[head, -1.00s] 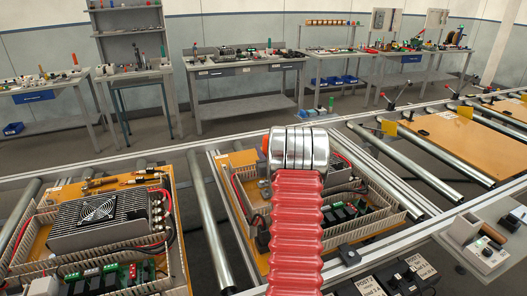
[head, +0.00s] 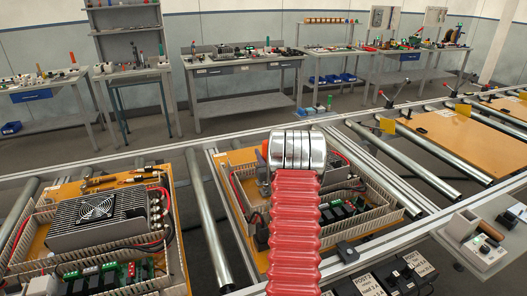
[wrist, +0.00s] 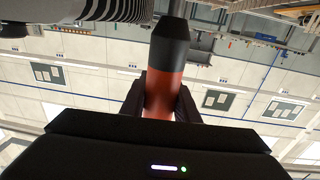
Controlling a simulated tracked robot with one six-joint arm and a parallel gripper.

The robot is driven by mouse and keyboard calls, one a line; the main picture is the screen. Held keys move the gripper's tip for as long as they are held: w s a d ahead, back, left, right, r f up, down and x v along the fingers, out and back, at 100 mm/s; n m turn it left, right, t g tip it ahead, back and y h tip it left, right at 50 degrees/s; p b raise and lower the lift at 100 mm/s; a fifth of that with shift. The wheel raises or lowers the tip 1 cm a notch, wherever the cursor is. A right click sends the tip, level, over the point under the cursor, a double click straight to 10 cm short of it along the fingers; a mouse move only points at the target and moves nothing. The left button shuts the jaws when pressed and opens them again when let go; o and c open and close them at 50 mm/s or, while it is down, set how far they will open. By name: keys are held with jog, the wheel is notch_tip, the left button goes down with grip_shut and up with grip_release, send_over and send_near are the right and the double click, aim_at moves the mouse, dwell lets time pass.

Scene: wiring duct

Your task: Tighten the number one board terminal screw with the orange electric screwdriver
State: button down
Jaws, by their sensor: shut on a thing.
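In the wrist view my gripper (wrist: 162,88) is shut on the orange electric screwdriver (wrist: 162,74), which has an orange-red body and a black end pointing up in the picture. The lower part of the body is hidden behind the black gripper housing. In the head view my red ribbed arm covers the middle of a wiring board (head: 366,228), and the gripper is hidden behind it. A small orange part shows at the left of the metal rings. I cannot make out the number one terminal screw, nor whether the screwdriver tip touches anything.
A second wired board with a fan-cooled heatsink (head: 97,207) lies at the left. Metal rollers (head: 207,222) and rails run between the boards. A grey control box (head: 478,240) stands at the right, with bare wooden panels (head: 468,150) behind. Workbenches (head: 245,66) line the back wall.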

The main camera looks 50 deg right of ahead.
jog(key=shift+f, duration=1.75)
dwell(1.4)
jog(key=shift+r, duration=3.05)
